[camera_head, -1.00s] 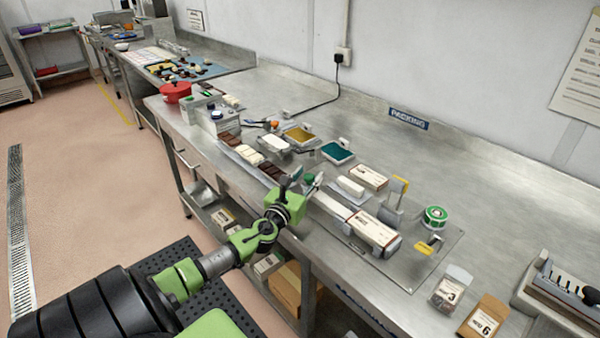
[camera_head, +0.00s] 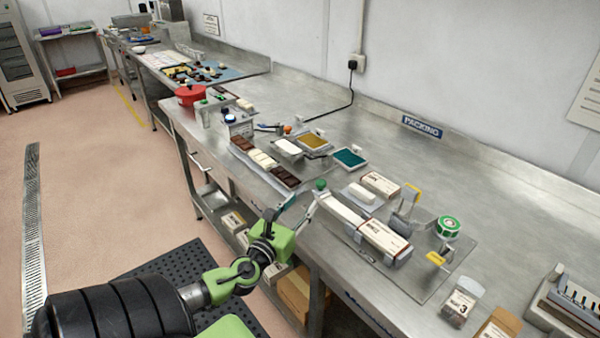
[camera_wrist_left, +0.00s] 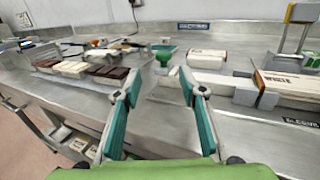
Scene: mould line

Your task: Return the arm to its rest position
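My left arm reaches in from the lower left in the head view. Its green gripper (camera_head: 293,212) is by the front edge of the steel bench (camera_head: 400,130), in front of the tray of chocolate bars. In the left wrist view the two teal-padded fingers of the gripper (camera_wrist_left: 158,85) stand apart with nothing between them. A green knob (camera_head: 320,184) stands on the bench just beyond the fingertips; it also shows in the left wrist view (camera_wrist_left: 164,54). My right gripper is in neither view.
Chocolate bars (camera_head: 264,160) lie in a row behind the gripper. A boxed bar (camera_head: 385,238) lies in a fixture to the right, near a green tape roll (camera_head: 447,226). A red pot (camera_head: 190,95) stands farther left.

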